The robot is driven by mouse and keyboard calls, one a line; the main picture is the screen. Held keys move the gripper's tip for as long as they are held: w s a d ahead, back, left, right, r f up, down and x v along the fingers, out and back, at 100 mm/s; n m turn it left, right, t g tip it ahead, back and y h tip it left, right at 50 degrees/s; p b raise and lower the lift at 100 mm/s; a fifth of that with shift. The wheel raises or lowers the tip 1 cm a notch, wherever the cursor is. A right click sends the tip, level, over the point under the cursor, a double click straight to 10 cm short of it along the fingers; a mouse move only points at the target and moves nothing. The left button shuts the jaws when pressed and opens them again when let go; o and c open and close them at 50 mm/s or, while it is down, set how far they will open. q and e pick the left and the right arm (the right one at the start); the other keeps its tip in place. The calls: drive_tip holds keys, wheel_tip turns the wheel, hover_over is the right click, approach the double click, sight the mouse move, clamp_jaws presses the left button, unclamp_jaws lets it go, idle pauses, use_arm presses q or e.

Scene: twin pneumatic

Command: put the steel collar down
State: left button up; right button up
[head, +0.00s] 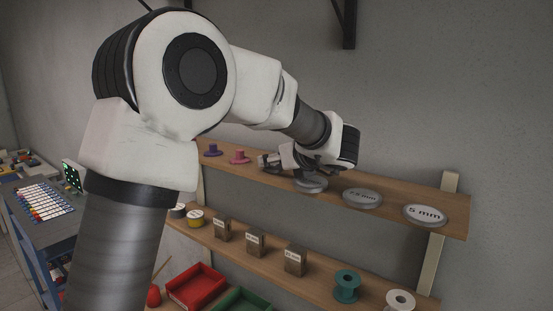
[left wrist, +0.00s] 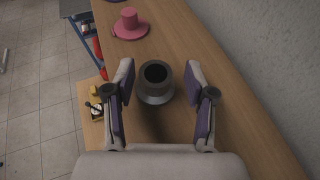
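The steel collar (left wrist: 155,84) is a dark grey ring-shaped cylinder with a round hole and a wider base. In the left wrist view it appears to stand upright on the wooden shelf between my left gripper's two fingers. My left gripper (left wrist: 160,98) is open, with a visible gap between each finger and the collar. In the head view my left gripper (head: 287,163) is low over the upper shelf (head: 410,194), and I cannot make out the collar clearly behind it. My right gripper is in neither view.
A pink flanged piece (head: 240,157) and a purple one (head: 212,150) stand to the left on the shelf. Grey discs, one marked 5 mm (head: 425,214), lie to the right. The wall is close behind. Boxes (head: 295,261) and spools stand on the lower shelf.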

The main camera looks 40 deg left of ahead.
use_arm(q)
drive_tip(key=shift+r, duration=0.15)
drive_tip(key=v, duration=0.1)
drive_tip(key=b+v, duration=0.2)
drive_tip(key=shift+s+d+f, duration=0.1)
drive_tip(key=shift+d+f, duration=0.1)
drive_tip(key=b+v, duration=0.3)
drive_tip(key=v, duration=0.5)
drive_tip(key=shift+d+r+b, duration=0.1)
drive_tip(key=shift+d+b, duration=0.1)
drive_tip(key=shift+b, duration=0.1)
drive_tip(key=shift+d+r, duration=0.2)
drive_tip(key=shift+a, duration=0.25)
drive_tip(key=shift+d, duration=0.15)
